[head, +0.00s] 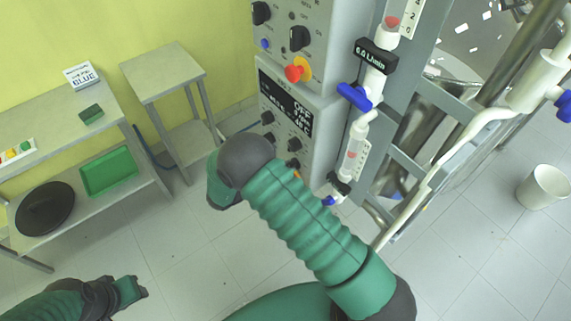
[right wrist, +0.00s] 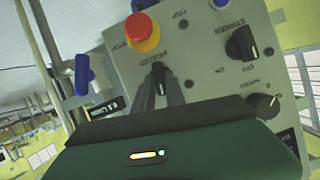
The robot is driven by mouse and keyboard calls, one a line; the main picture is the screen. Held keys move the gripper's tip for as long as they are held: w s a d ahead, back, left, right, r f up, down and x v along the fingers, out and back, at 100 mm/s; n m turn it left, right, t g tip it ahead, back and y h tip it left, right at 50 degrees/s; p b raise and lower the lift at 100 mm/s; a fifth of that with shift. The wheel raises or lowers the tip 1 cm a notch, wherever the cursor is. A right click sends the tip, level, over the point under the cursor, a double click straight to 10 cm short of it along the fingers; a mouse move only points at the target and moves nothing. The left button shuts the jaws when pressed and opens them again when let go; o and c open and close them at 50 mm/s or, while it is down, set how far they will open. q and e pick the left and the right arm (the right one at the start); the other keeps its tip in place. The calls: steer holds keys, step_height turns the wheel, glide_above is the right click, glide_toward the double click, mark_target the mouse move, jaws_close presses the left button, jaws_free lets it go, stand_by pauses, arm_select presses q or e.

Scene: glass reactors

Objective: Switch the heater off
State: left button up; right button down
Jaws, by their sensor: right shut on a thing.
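The heater knob (right wrist: 158,72) is a black knob on the grey control panel (right wrist: 198,80) in the right wrist view. The view is turned, so the lettering stands upside down. My right gripper (right wrist: 164,92) is shut on this knob, its dark fingers on either side. In the head view my right arm reaches to the lower panel (head: 312,150), and its fingers are hidden behind the arm. A dark display (head: 285,103) there shows "OFF" in its top line. My left gripper (head: 130,290) is low at the left, away from the panel; its jaw opening is unclear.
A red stop button (right wrist: 142,30) on a yellow base is close to the heater knob. The stirrer knob (right wrist: 241,43) is to its right. Blue-handled valves (head: 354,96) and glass tubing run beside the panels. A small table (head: 165,70) stands at the left.

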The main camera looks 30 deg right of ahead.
steer(key=shift+w+r+n+g+p, duration=0.1)
steer(key=shift+n+g+p, duration=0.3)
steer(key=shift+n+g, duration=0.2)
stand_by(0.3)
steer(key=c, duration=1.4)
jaws_free()
steer(key=b+v, duration=0.2)
steer(key=v, duration=1.4)
steer(key=shift+w+a, duration=0.1)
steer(key=shift+a, duration=0.3)
steer(key=shift+w, duration=0.1)
